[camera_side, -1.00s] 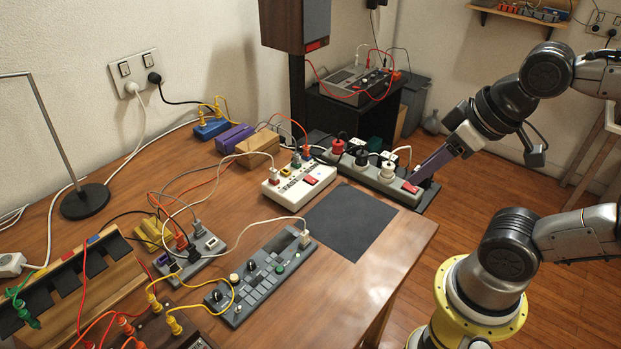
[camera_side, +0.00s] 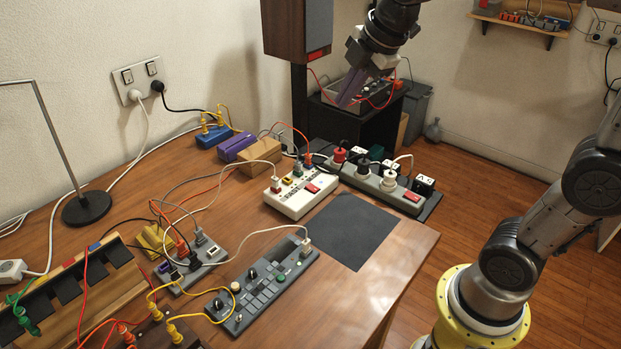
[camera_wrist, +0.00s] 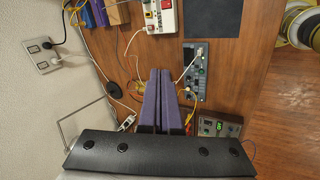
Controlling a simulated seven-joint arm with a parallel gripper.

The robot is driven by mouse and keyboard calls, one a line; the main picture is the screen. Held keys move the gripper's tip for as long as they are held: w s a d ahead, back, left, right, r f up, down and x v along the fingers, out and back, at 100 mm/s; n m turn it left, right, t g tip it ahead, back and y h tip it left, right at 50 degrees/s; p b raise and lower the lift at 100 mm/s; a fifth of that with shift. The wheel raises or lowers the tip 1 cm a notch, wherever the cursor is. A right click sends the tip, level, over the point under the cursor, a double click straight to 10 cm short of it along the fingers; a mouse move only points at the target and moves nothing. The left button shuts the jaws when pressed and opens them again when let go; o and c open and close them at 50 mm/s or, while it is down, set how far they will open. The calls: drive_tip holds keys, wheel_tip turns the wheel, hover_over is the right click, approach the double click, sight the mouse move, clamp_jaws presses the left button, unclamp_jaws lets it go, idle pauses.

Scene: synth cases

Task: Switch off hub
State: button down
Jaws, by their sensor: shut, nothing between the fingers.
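Several grey or white plug-in boxes could be the hub; I cannot tell which one is meant. A small grey box (camera_side: 191,272) with several plugs sits left of centre on the table. A white strip (camera_side: 287,203) carries a red switch (camera_side: 312,188) at its right end. A grey strip (camera_side: 378,189) behind it carries a red switch (camera_side: 411,197) and several plugs. My gripper (camera_side: 344,103) is shut and empty, raised above the back of the table. In the wrist view its purple fingers (camera_wrist: 159,72) lie side by side. The white strip (camera_wrist: 160,20) is ahead of them.
A grey control panel (camera_side: 262,287) lies in front of a dark mat (camera_side: 350,230), which is bare. A lamp stand (camera_side: 87,208) is at the left. A speaker (camera_side: 297,27) and a cabled device behind it are close to my gripper. Loose cables cross the left side.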

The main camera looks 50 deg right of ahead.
drive_tip(key=w+d+f+n+g, duration=0.1)
drive_tip(key=w+d+f+n, duration=0.25)
drive_tip(key=w, duration=0.45)
drive_tip(key=g, duration=0.2)
hover_over(309, 186)
drive_tip(key=s+a, duration=0.2)
drive_tip(key=s+x, duration=0.2)
drive_tip(key=x, duration=0.8)
wheel_tip(309, 186, down, 7)
drive_tip(key=d+g, duration=0.1)
drive_tip(key=d, duration=0.1)
drive_tip(key=shift+r+m, duration=0.2)
drive_tip(key=shift+m, duration=0.25)
drive_tip(key=shift+s+f, duration=0.1)
drive_tip(key=shift+f, duration=0.05)
drive_tip(key=f, duration=0.4)
drive_tip(key=w+f, duration=0.1)
drive_tip(key=f, duration=0.7)
drive_tip(key=shift+w, duration=0.2)
drive_tip(key=shift+w+f, duration=0.15)
drive_tip(key=shift+f, duration=0.65)
